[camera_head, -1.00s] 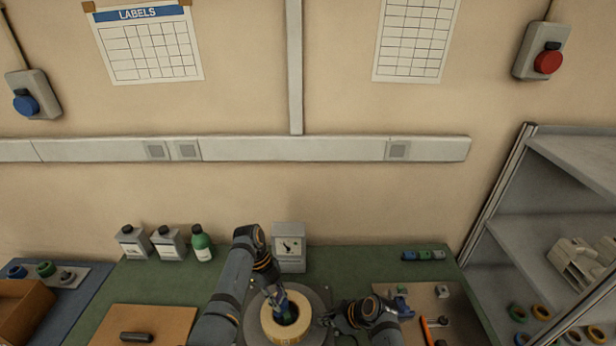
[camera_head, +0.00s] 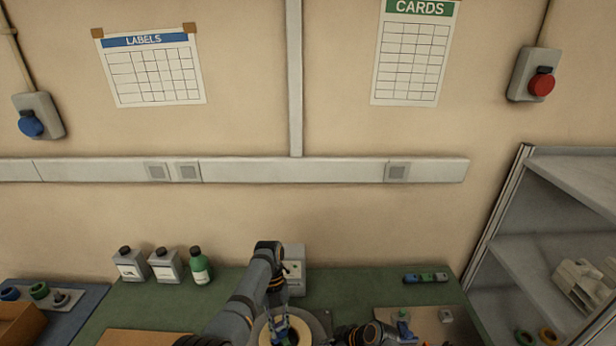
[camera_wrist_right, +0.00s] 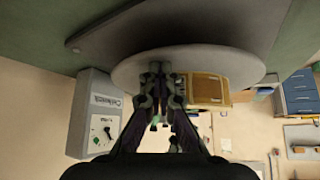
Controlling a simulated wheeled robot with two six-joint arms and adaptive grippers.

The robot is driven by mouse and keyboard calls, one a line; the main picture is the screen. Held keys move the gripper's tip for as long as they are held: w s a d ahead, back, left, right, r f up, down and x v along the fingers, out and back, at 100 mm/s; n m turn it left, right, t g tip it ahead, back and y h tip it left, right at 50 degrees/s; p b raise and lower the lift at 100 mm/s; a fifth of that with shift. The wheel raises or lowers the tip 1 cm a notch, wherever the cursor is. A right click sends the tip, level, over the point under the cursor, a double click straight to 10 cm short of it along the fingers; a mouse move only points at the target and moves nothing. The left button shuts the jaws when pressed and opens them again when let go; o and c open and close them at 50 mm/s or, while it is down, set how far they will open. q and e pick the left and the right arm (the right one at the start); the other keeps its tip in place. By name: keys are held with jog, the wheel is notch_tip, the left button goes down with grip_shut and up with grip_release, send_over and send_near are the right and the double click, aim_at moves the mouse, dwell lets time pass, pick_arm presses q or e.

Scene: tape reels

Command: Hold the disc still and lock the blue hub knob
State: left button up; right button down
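The tan tape reel (camera_head: 264,334) sits on the grey disc (camera_head: 320,321) at the bottom edge of the head view, partly cut off. My left gripper (camera_head: 283,332) points down into the reel's centre. The blue hub knob cannot be told apart from the fingers there. My right gripper (camera_head: 347,336) is low, just right of the disc. In the right wrist view, which looks upside down, its fingers (camera_wrist_right: 166,83) come close together in front of the pale disc (camera_wrist_right: 225,60), by its rim. Contact and finger gap are unclear.
A grey dial box (camera_head: 295,266) stands behind the disc. Two white bottles (camera_head: 130,266) and a green bottle (camera_head: 200,268) stand at the back left. A board with small parts (camera_head: 430,322) lies at right, and a grey shelf (camera_head: 520,250) stands beyond.

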pick_arm(q)
jog(key=o, duration=0.5)
jog(key=shift+f, duration=0.1)
pick_arm(e)
jog(key=shift+d+f, duration=0.1)
jog(key=shift+f, duration=0.1)
jog(key=shift+s, duration=0.1)
